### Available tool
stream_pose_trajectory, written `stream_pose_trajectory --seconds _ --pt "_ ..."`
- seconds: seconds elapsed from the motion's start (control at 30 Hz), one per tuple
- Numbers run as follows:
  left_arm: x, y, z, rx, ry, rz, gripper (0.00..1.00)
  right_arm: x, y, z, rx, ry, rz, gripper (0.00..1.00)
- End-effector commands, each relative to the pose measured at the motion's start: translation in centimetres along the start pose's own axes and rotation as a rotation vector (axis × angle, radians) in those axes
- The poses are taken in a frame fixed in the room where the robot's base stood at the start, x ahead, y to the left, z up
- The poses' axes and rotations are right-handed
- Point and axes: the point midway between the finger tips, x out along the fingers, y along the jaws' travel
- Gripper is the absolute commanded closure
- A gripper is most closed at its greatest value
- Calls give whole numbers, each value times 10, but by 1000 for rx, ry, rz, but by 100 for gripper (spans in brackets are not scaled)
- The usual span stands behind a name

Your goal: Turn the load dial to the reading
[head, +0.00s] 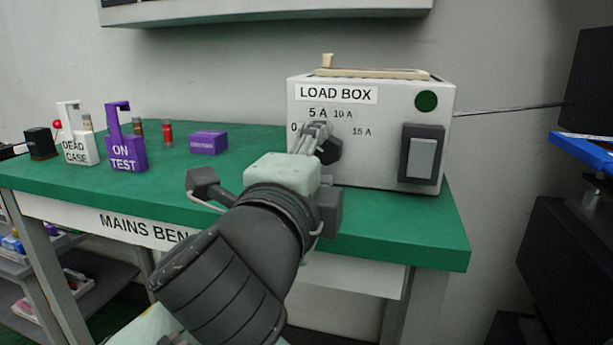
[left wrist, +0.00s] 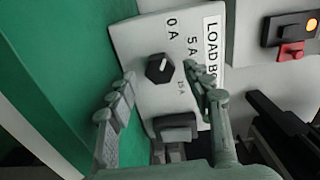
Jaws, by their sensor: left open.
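The load dial is a black faceted knob (head: 329,151) on the front of the white load box (head: 365,165), partly hidden by my left gripper in the head view. It shows clearly in the left wrist view (left wrist: 157,70), its short white mark pointing roughly towards 5 A. The labels 0, 5 A, 10 A and 15 A arc around it. My left gripper (head: 316,138) is open in front of the panel. In the left wrist view its fingers (left wrist: 160,78) stand either side of the dial, with no clear contact. My right gripper is not in view.
A grey rocker switch (head: 422,155) and a round green indicator (head: 426,101) are on the box's right side. On the green bench (head: 250,165) at left stand a white DEAD CASE holder (head: 77,148), a purple ON TEST holder (head: 124,152) and a purple block (head: 208,142).

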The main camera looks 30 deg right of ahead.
Motion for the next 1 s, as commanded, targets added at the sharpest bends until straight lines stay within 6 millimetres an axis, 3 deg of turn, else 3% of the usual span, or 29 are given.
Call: stream_pose_trajectory --seconds 0.3,0.5,1.0 --pt "-68 0 0 0 2 -1 50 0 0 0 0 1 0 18" --pt "-95 0 0 -1 1 0 50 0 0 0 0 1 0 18" --pt "-102 0 0 -1 0 1 50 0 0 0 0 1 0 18"
